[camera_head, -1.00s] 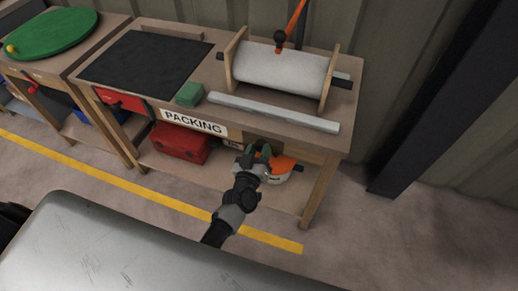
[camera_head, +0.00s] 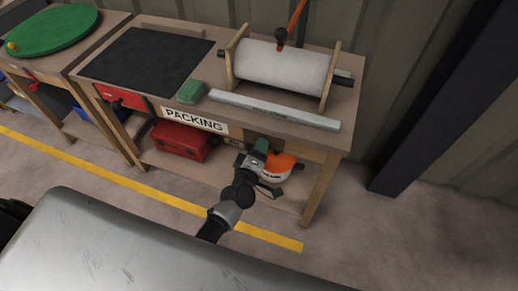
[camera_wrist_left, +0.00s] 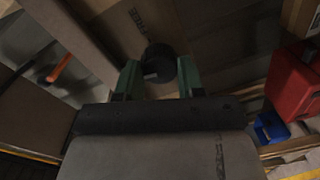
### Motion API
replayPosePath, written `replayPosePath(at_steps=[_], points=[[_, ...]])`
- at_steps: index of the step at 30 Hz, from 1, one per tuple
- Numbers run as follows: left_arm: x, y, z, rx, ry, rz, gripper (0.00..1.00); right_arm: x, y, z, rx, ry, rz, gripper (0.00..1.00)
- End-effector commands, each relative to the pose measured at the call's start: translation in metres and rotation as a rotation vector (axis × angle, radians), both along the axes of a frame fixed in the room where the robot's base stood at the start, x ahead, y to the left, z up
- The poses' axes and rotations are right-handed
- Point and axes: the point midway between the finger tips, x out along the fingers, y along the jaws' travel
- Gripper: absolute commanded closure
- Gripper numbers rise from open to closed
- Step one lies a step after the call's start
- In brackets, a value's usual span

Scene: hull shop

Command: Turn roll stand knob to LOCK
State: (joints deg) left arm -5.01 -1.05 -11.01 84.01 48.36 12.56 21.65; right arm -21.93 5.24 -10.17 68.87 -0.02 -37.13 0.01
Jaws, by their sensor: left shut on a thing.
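My left gripper (camera_head: 260,147) reaches to the front of the packing bench, under its right half. In the left wrist view its two green fingers (camera_wrist_left: 160,78) are shut on a round black knob (camera_wrist_left: 160,58), one finger on each side. The knob has a small pale mark on its lower edge. Lettering that looks like FREE is on the brown panel (camera_wrist_left: 205,30) near the knob. In the head view the gripper hides the knob. The roll stand with its white roll (camera_head: 282,68) stands on the bench above. My right gripper is not in view.
An orange and white thing (camera_head: 281,168) is close to the right of my gripper, below the bench top. A red toolbox (camera_head: 180,141) sits on the lower shelf to the left. A grey bar (camera_head: 275,110) and green block (camera_head: 191,91) lie on the bench (camera_head: 222,82).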

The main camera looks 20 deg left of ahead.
Motion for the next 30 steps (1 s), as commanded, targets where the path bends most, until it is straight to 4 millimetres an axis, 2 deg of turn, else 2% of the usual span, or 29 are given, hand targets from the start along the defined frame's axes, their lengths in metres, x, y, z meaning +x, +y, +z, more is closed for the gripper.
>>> replayPosePath(at_steps=[10, 26, 27, 30], points=[[-0.0003, 0.0007, -0.001, -0.132, 0.004, 0.001, 0.85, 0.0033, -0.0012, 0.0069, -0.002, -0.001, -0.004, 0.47], [-0.0004, 0.0007, -0.0011, -0.154, 0.006, 0.001, 0.85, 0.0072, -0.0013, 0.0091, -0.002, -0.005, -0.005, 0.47], [-0.0004, 0.0007, -0.001, -0.154, 0.006, 0.001, 0.57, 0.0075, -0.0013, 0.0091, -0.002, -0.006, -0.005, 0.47], [-0.0003, 0.0007, -0.001, -0.153, 0.007, 0.0, 0.42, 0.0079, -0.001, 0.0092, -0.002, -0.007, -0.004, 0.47]])
